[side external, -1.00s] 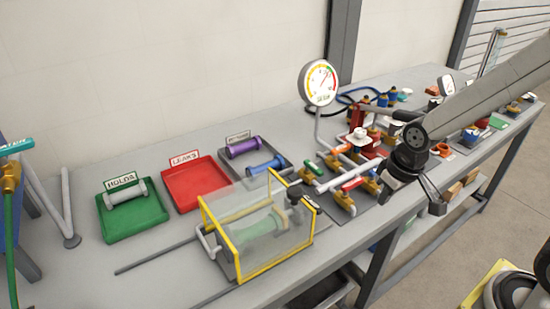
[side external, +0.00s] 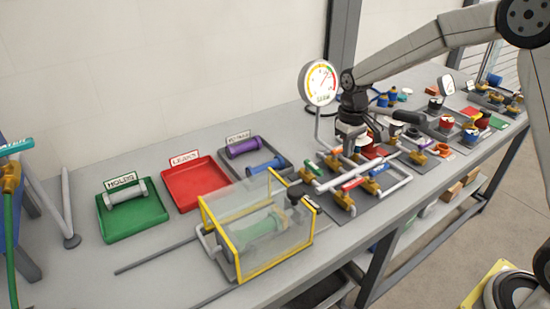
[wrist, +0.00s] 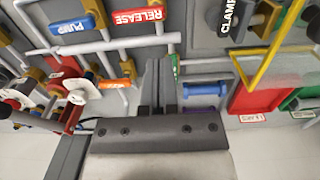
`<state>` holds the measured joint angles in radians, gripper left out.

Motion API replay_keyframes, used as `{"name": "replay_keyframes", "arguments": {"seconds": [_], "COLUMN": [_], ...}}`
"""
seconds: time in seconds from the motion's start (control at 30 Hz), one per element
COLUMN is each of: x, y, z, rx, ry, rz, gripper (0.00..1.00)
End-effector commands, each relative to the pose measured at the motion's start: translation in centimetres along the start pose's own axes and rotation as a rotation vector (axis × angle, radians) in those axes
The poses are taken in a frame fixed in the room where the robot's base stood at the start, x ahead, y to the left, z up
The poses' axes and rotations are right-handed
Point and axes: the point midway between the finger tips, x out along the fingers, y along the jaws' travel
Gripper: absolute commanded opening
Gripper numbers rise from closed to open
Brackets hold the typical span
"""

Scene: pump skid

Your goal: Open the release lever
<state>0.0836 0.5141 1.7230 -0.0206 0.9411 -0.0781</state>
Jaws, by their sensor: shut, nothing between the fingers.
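The red release lever (wrist: 138,16), lettered RELEASE, shows at the top of the wrist view, next to the blue pump lever (wrist: 73,27). In the side view the red lever (side external: 355,183) sits on a brass valve at the front of the pipework, with the blue lever (side external: 380,169) to its right. My gripper (side external: 352,138) is over the back part of the pipework, behind the red lever and apart from it. In the wrist view my gripper (wrist: 160,68) has its fingers together and empty. A green lever (wrist: 175,66) is partly hidden behind the fingers.
A pressure gauge (side external: 320,83) on a thin stem stands close to the left of my gripper. An orange lever (wrist: 118,83) and a long pale pipe (wrist: 100,46) lie near the fingers. A yellow-framed clear guard (side external: 258,225) stands left of the pipework.

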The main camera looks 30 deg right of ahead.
Motion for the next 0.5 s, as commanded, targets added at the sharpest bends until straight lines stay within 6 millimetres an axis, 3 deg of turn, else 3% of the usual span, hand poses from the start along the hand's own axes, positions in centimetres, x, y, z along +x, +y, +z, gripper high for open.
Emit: {"name": "replay_keyframes", "arguments": {"seconds": [0.5], "x": [0.2], "y": [2.9], "z": [-5.8], "rx": [0.003], "ry": [-0.127], "rz": [-0.005], "gripper": [0.00]}}
